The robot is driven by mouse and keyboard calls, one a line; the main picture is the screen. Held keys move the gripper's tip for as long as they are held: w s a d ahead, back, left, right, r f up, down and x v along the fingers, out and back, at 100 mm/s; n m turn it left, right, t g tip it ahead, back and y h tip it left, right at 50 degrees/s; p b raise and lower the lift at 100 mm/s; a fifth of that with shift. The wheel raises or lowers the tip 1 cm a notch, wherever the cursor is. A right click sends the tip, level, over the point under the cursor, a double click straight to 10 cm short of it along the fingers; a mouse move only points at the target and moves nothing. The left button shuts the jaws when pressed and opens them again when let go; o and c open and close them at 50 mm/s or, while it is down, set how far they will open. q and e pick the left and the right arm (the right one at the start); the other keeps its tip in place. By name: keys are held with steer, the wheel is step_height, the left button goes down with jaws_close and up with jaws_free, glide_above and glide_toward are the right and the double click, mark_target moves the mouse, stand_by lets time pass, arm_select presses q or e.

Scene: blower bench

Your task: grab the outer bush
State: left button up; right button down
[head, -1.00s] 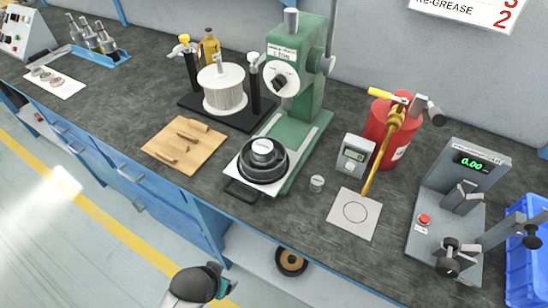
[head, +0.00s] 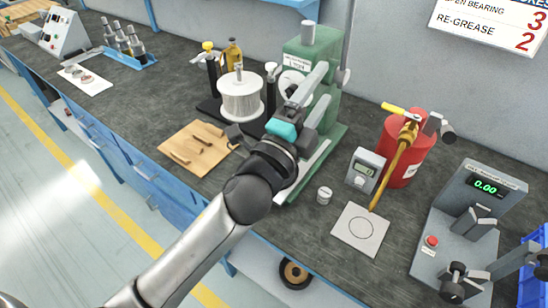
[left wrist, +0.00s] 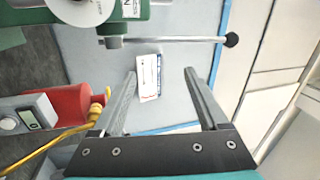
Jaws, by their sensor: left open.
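A small grey metal cylinder with a pale label on top (head: 324,195) stands on the bench right of the green press (head: 332,135); I cannot read the label to tell whether it is the outer bush. My left gripper (head: 324,82) is open in front of the press column, above the bench and apart from the cylinder. My left arm hides the press plate and the dark ring stack there. My right gripper is not in view.
A test stand (head: 468,235) is at the far right.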

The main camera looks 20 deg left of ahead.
arm_select(q)
steer(key=s+d+r+m+g+h, duration=0.3)
steer(key=d+r+m+h, duration=0.45)
steer(key=m+h, duration=0.35)
steer(key=s+d+f+m+g, duration=0.3)
steer(key=s+d+m+g, duration=0.2)
steer(key=m+g, duration=0.65)
steer(key=s+d+f+m+g, duration=0.4)
steer(key=s+d+m+g, duration=0.15)
steer(key=m, duration=1.05)
steer(key=w+a+f+m+t+y, duration=0.1)
steer(key=w+a+f+m+y, duration=0.5)
steer(key=a+f+y, duration=0.4)
steer(key=w+a+r+m+t+y, duration=0.1)
steer(key=w+a+t+y, duration=0.15)
steer(key=a+y, duration=0.35)
steer(key=w+a+m+t+y, duration=0.1)
steer(key=w+a+y, duration=0.25)
steer(key=a, duration=0.55)
steer(key=b+x, duration=0.1)
steer(key=x, duration=0.6)
steer(key=b+x, duration=0.1)
steer(key=x, duration=0.6)
steer(key=shift+w+d+f, duration=0.15)
steer(key=shift+w+f, duration=0.15)
steer(key=shift+f, duration=0.05)
steer(key=shift+c, duration=0.4)
